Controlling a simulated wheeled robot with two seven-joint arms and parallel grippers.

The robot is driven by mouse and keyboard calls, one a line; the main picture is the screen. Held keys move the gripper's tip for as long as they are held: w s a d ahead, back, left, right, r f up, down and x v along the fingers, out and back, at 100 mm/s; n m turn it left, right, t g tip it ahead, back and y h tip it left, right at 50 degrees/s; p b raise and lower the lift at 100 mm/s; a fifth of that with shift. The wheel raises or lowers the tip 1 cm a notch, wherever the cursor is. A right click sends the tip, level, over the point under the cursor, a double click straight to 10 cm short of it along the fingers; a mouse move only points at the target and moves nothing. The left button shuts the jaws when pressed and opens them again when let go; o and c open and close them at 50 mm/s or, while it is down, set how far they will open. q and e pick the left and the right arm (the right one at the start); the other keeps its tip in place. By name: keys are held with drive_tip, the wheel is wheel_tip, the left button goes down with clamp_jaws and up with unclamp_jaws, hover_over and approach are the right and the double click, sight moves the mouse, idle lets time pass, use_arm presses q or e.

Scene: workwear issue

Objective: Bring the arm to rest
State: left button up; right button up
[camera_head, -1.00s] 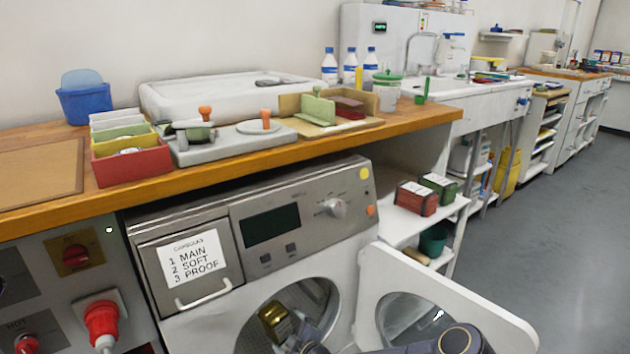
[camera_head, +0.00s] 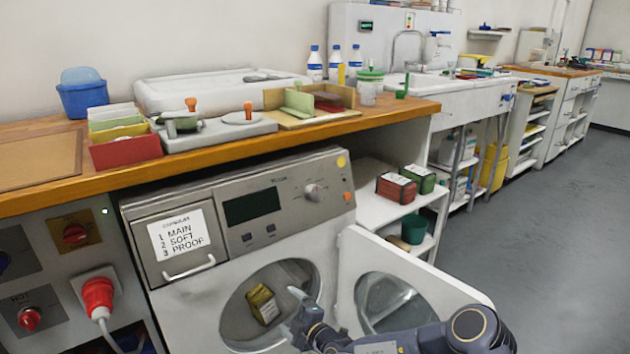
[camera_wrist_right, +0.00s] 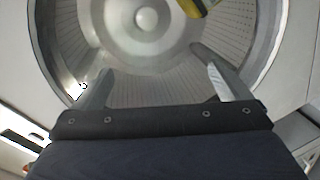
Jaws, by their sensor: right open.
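My right gripper (camera_head: 292,312) is at the mouth of the washing machine drum (camera_head: 236,316) in the head view, with its arm coming in from the lower right. Its two fingers are spread apart with nothing between them; they also show in the right wrist view (camera_wrist_right: 158,88), pointing into the drum. A yellow and dark packet (camera_head: 263,304) lies inside the drum, apart from the fingers. Part of the packet shows at the top of the right wrist view (camera_wrist_right: 190,7). My left gripper is in neither view.
A shelf (camera_head: 375,207) with red and green boxes is behind the door. Grey floor is clear at the right.

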drive_tip(key=s+d+r+n+g+y, duration=0.2)
drive_tip(key=s+r+n+y, duration=0.15)
drive_tip(key=r+n, duration=0.7)
drive_tip(key=s+d+r+n+g+y, duration=0.2)
drive_tip(key=s+r+n, duration=0.3)
drive_tip(key=r+n, duration=0.55)
drive_tip(key=s+d+r+n+g, duration=0.25)
drive_tip(key=s+r+n, duration=0.25)
drive_tip(key=s+n, duration=0.25)
drive_tip(key=s+d+f+n+h, duration=0.3)
drive_tip(key=s+d+n+h, duration=0.3)
drive_tip(key=s+d+n, duration=0.55)
drive_tip(key=s+d+f+n+h, duration=0.2)
drive_tip(key=s+d+n+h, duration=0.3)
drive_tip(key=s+d+n, duration=0.65)
wheel_tip(320, 180, up, 33)
drive_tip(key=s+a+m+p, duration=0.2)
drive_tip(key=p, duration=3.1)
drive_tip(key=shift+s+a+f+h, duration=0.15)
drive_tip(key=shift+s+h, duration=0.2)
drive_tip(key=shift+c, duration=0.3)
